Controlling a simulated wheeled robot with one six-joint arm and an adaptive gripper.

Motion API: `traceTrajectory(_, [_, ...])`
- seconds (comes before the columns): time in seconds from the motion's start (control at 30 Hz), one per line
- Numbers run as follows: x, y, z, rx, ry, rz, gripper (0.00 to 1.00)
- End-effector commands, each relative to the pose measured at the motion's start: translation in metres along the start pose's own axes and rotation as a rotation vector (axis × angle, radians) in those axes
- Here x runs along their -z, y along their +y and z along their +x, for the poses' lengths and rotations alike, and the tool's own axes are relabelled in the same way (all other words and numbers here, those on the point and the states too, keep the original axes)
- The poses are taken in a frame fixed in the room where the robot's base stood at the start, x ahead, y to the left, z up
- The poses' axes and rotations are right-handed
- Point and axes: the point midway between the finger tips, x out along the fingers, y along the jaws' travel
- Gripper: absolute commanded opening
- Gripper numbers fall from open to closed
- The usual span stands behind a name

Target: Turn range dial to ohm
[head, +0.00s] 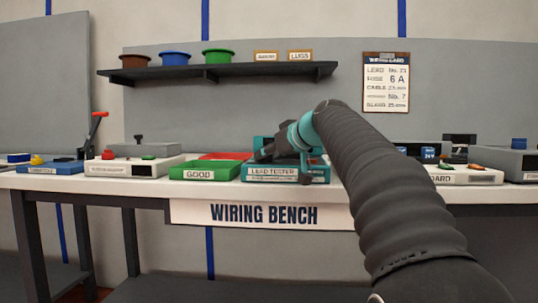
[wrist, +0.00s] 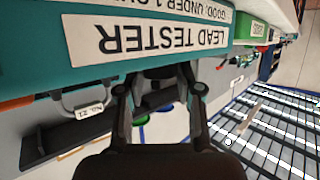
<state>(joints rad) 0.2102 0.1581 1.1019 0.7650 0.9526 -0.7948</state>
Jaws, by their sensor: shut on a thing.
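The lead tester (head: 287,173) is a teal box with a white label, standing on the bench. Its labelled face (wrist: 190,45) fills the top of the wrist view, upside down. My gripper (wrist: 160,82) is at the tester and is shut on a small dark part, taken to be the range dial. The fingers hide most of the dial, so its pointer and the ohm mark cannot be read. In the head view my arm comes in from the right and covers part of the tester.
A green GOOD tray (head: 204,170) stands just left of the tester, with a red tray (head: 226,156) behind it. A board unit (head: 464,175) is on the right of the bench. A shelf (head: 220,73) with coloured bins hangs above. A tag marked No. 21 (wrist: 92,107) shows in the wrist view.

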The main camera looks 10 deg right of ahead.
Motion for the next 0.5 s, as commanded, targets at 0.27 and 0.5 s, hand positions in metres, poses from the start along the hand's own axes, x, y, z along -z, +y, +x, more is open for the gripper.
traceTrajectory(0.27, [0.0019,-0.0034,-0.0007,-0.110,0.001,0.044,0.00])
traceTrajectory(0.5, [0.0028,-0.0053,-0.0006,-0.238,-0.001,0.096,0.00])
